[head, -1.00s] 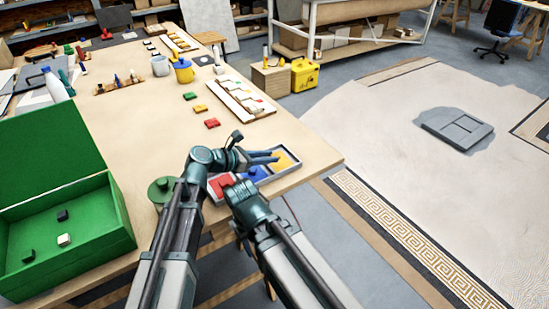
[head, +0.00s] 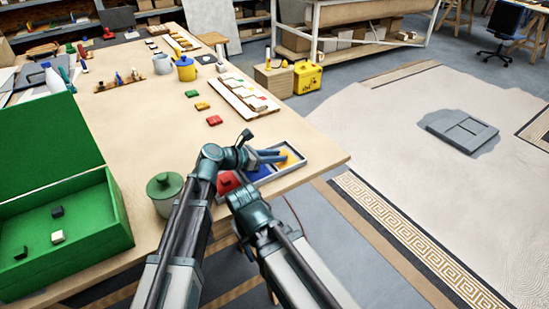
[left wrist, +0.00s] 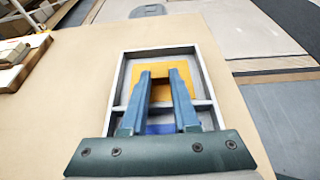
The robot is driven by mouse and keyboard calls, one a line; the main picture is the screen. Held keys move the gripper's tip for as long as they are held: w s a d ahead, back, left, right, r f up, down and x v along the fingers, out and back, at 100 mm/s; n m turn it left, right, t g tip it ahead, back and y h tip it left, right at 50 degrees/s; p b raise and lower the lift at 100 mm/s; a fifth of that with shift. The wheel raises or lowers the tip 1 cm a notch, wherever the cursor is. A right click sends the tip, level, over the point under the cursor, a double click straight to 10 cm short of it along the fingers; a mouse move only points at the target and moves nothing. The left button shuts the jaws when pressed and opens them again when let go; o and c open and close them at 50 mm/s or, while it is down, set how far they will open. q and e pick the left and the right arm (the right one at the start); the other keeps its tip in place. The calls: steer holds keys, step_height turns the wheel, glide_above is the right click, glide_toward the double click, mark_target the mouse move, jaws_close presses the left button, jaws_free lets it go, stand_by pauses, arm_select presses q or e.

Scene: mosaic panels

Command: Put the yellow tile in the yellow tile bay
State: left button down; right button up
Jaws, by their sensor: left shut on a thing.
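The shallow grey tray (left wrist: 117,85) has bays in a row. In the head view I see its red (head: 228,183), blue (head: 258,172) and yellow (head: 290,156) colours. My left gripper (head: 278,155) is above the tray, its fingertips at the yellow end. In the left wrist view the left gripper (left wrist: 160,74) is shut on the yellow tile (left wrist: 160,80), over the yellow tile bay (left wrist: 136,72). The fingers partly hide the tile; whether it touches the bay floor I cannot tell. My right arm shows below the tray, but its gripper is not in view.
Green (head: 191,95), yellow (head: 202,106) and red (head: 214,120) tiles lie in a row on the table. A board of tiles (head: 245,95) lies beside them. A green lidded pot (head: 165,190) and an open green box (head: 75,245) stand left. The table's middle is clear.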

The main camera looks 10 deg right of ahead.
arm_select(q)
steer(key=shift+f, duration=0.1)
steer(key=c, duration=0.7)
jaws_free()
steer(key=shift+r, duration=0.2)
steer(key=p+v, duration=0.4)
steer(key=v, duration=0.6)
steer(key=shift+a, duration=0.2)
steer(key=shift+p+v, duration=0.35)
steer(key=shift+v, duration=0.5)
steer(key=shift+f, duration=0.1)
